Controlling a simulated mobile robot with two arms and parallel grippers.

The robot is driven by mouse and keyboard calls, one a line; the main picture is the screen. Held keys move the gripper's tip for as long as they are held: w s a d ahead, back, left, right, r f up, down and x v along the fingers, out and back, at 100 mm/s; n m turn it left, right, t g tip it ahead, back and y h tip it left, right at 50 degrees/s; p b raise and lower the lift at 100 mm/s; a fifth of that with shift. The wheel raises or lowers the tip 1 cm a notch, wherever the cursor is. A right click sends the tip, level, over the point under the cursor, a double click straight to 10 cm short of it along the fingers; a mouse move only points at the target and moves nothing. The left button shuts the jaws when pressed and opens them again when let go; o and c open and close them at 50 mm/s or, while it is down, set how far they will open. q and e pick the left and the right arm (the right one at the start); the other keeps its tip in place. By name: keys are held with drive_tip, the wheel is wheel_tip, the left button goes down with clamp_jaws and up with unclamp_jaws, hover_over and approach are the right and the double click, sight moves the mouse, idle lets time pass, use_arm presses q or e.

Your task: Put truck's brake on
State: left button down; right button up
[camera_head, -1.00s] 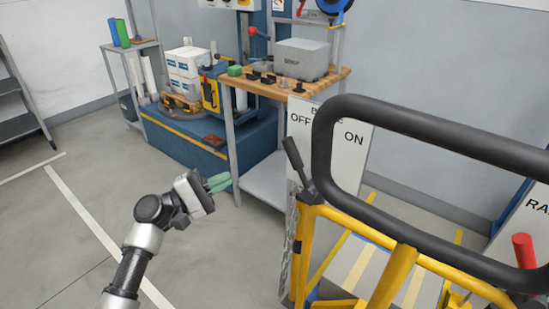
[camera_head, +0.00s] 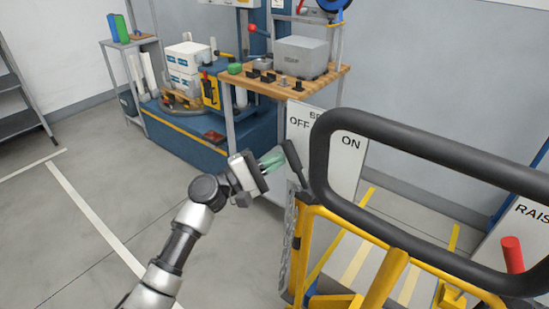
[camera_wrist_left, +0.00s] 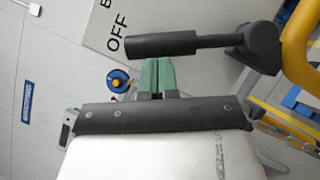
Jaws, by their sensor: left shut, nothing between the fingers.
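The truck's brake lever (camera_head: 294,160) is a short black handle at the left side of the yellow frame, tilted up to the left toward the OFF side of the white sign (camera_head: 345,150). In the left wrist view the lever (camera_wrist_left: 165,43) lies across the picture just beyond the fingertips. My left gripper (camera_head: 278,160), with green fingers, is beside the lever on its left. Its fingers (camera_wrist_left: 156,68) are shut together and empty; whether they touch the lever I cannot tell. My right gripper is not in view.
The truck's thick black handlebar (camera_head: 430,145) and yellow frame (camera_head: 385,275) fill the right side. A red knob (camera_head: 512,254) stands at the lower right. A wooden-topped workbench (camera_head: 300,82) is behind the sign. The floor at left is clear.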

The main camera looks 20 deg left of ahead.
sight(290, 154)
use_arm(q)
drive_tip(key=shift+r, duration=0.1)
idle(0.3)
drive_tip(key=d+r+m+g+p, duration=0.1)
drive_tip(key=p, duration=0.1)
drive_tip(key=s+d+r+m+g+y+p, duration=0.1)
drive_tip(key=m, duration=0.1)
drive_tip(key=d+r+m+p, duration=0.1)
drive_tip(key=d+m+p, duration=0.1)
drive_tip(key=shift+s+r+g+p, duration=0.25)
drive_tip(key=shift+r+g+p, duration=0.05)
drive_tip(key=shift+g, duration=0.1)
drive_tip(key=s+d+m+g+y+p, duration=0.1)
drive_tip(key=s+d+m+y+p, duration=0.1)
drive_tip(key=d+p, duration=0.4)
drive_tip(key=m+y+p, duration=0.1)
drive_tip(key=m+p, duration=0.1)
drive_tip(key=shift+f+m+p, duration=0.2)
drive_tip(key=shift+m+p, duration=0.1)
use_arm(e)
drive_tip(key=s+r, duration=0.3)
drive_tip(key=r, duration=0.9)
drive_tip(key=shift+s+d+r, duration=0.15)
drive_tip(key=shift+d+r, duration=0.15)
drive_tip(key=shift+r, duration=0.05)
use_arm(q)
drive_tip(key=shift+s, duration=0.15)
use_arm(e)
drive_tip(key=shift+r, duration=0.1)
